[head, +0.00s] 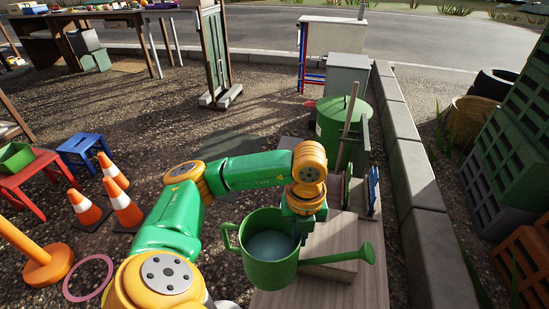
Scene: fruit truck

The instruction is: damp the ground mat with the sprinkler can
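The green sprinkler can (268,262) is at the lower middle, upright, with its handle to the left and its spout to the right. A pale grey-blue surface shows inside it. My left gripper (300,222) points down at the can's right rim, close to the root of the spout. Its fingertips are hidden, so I cannot tell whether it grips the can. I cannot tell whether the can rests on the wooden boards (376,284) or hangs just above them. A dark greenish flat patch, probably the ground mat (231,146), lies on the gravel behind my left arm. My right gripper is not in view.
Orange cones (122,206) and red and blue stools (83,148) stand at the left. A green barrel (330,125) stands behind the boards. A stone kerb (418,180) runs along the right, with crates (512,155) beyond. Open gravel lies behind my arm.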

